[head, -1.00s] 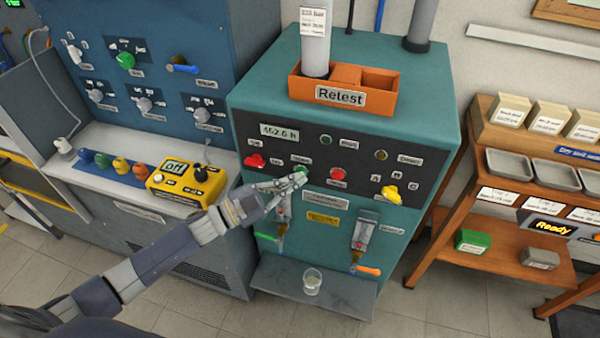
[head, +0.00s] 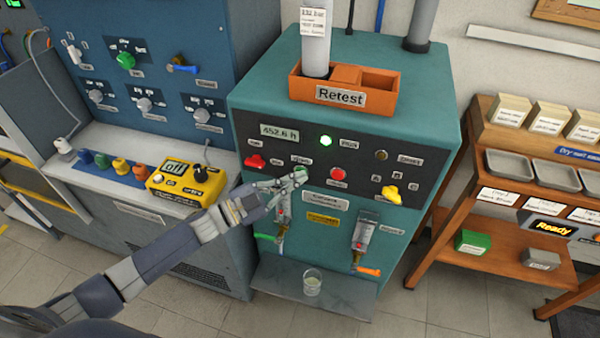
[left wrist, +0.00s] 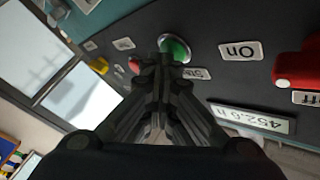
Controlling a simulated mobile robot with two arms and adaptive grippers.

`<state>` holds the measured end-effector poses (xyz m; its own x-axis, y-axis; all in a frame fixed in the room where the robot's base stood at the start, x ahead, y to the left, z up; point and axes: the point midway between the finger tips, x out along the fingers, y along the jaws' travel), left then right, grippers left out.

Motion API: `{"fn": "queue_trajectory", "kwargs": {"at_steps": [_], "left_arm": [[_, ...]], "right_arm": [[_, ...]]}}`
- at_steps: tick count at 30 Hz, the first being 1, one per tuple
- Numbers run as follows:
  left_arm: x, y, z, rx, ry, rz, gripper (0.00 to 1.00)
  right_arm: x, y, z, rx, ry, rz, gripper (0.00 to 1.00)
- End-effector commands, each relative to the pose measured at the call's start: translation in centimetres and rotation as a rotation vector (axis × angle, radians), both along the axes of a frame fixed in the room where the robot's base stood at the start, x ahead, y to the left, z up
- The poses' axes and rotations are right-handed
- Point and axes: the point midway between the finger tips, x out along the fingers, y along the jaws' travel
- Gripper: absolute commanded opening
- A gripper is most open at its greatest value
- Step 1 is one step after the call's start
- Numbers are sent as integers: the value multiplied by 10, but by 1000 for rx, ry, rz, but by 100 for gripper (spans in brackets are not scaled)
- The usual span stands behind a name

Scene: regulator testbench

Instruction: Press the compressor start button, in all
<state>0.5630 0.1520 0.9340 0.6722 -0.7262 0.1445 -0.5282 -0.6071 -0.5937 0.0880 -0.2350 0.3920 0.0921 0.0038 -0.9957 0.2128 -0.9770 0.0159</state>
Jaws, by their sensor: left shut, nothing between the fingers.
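The compressor is a teal cabinet (head: 420,125) with a dark control panel. My left gripper (head: 299,178) is shut and empty, with its fingertips at the green start button (head: 301,170), which they partly cover in the head view. In the left wrist view the green button (left wrist: 176,48) shows right at the tips of the closed fingers (left wrist: 168,62); they seem to touch it. The display (head: 280,131) reads about 452.6 h. A red button (head: 338,174) is to the right. My right gripper is not in view.
A red switch (head: 255,161) sits left of the green button and a yellow knob (head: 392,193) lower right. Below are drain fittings and a glass (head: 312,282) on a shelf. An orange tray (head: 385,105) tops the cabinet. A wooden rack (head: 480,140) stands at the right.

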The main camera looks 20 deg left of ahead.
Motion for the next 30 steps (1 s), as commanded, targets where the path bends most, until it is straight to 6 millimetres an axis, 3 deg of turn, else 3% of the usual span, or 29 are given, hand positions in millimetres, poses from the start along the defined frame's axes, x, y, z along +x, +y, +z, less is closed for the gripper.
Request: {"fn": "queue_trajectory", "kwargs": {"at_steps": [9, 20, 30], "left_arm": [[-16, 1, 0, -1, 2, 0, 0], [-18, 1, 0, 1, 1, 1, 0], [-51, 2, 1, 0, 2, 0, 0]], "right_arm": [[0, 0, 9, 0, 0, 0, 31], [0, 0, 10, 0, 0, 0, 31], [0, 0, 26, 0, 0, 0, 31]]}}
